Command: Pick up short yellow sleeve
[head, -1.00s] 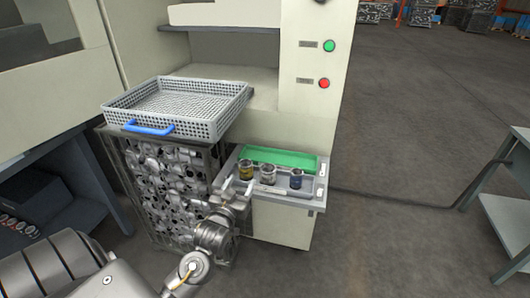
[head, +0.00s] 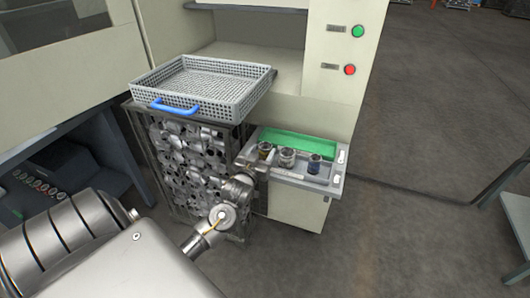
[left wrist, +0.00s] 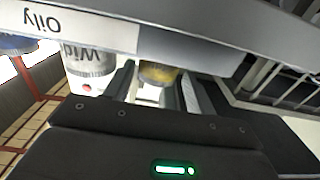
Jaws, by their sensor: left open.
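The short yellow sleeve (head: 264,151) is a small upright cylinder with a pale rim, at the left end of a row of three on a grey tray (head: 291,180). My left gripper (head: 257,166) is open at the tray's left front corner, close to the sleeve. In the left wrist view, the yellow sleeve (left wrist: 160,74) shows between the two spread fingers, partly hidden by the tray edge; I cannot tell whether either finger touches it. My right gripper is not in view.
A white-labelled cylinder (head: 287,158) and a blue one (head: 315,164) stand right of the sleeve. A green bin (head: 300,146) lies behind them. A grey mesh basket (head: 200,88) with a blue handle sits on a crate of metal parts (head: 187,165) at left.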

